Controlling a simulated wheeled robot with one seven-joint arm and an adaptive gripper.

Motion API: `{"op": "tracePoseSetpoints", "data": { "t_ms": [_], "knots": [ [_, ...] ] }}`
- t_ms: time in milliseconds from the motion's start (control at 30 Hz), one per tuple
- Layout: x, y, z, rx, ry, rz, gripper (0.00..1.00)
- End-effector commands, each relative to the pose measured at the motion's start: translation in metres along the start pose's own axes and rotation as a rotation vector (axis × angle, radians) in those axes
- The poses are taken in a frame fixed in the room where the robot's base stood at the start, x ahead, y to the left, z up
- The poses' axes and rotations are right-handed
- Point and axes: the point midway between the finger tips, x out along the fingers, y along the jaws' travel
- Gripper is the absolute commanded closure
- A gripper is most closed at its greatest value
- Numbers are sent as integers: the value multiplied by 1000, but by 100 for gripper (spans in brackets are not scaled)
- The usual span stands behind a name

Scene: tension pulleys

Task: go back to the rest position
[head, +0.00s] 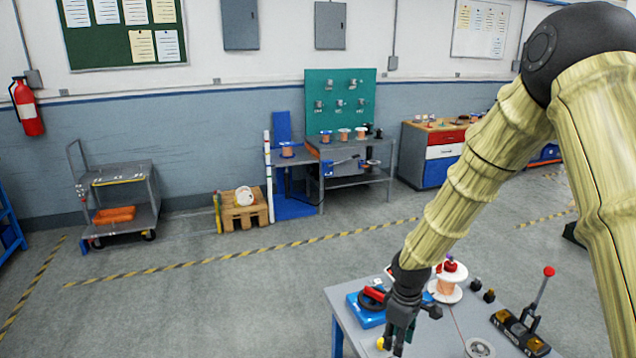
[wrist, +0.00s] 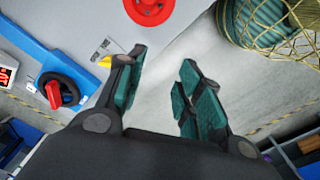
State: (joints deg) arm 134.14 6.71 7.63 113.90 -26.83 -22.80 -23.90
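My gripper (head: 396,338) hangs over the front left part of a grey worktable (head: 430,336) in the head view. In the wrist view my gripper (wrist: 155,90) shows two teal-padded fingers spread apart, with only bare grey surface between them. It is open and empty. A blue device (wrist: 35,60) with a black and red rotary knob (wrist: 58,92) lies to the left of the fingers. A red disc (wrist: 150,8) is at the top, ahead of the fingertips. My arm comes down from the upper right in the head view.
On the worktable stand a copper-coloured spool (head: 446,282), small black parts (head: 482,288) and a red-knobbed lever (head: 540,290). A cart (head: 120,200), a pallet (head: 242,212) and a bench with a teal pegboard (head: 340,90) stand along the wall. The floor between is clear.

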Motion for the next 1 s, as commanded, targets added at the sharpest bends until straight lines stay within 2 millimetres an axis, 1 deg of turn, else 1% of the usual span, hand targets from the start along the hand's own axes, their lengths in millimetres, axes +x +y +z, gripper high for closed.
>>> {"op": "tracePoseSetpoints", "data": {
  "t_ms": [33,233,367,467,567,633,767,800,867,1000],
  "knots": [
    [11,-5,3,14,0,-11,64],
    [40,-24,12,67,15,-38,64],
    [61,-40,22,113,26,-56,64],
    [77,-56,33,157,36,-69,64],
    [99,-74,45,211,43,-86,64],
    [118,-88,55,259,46,-101,64],
    [159,-123,84,379,49,-123,64],
    [170,-134,95,420,47,-126,64],
    [185,-152,112,482,46,-128,64],
    [212,-188,155,622,37,-115,64]
  ]
}}
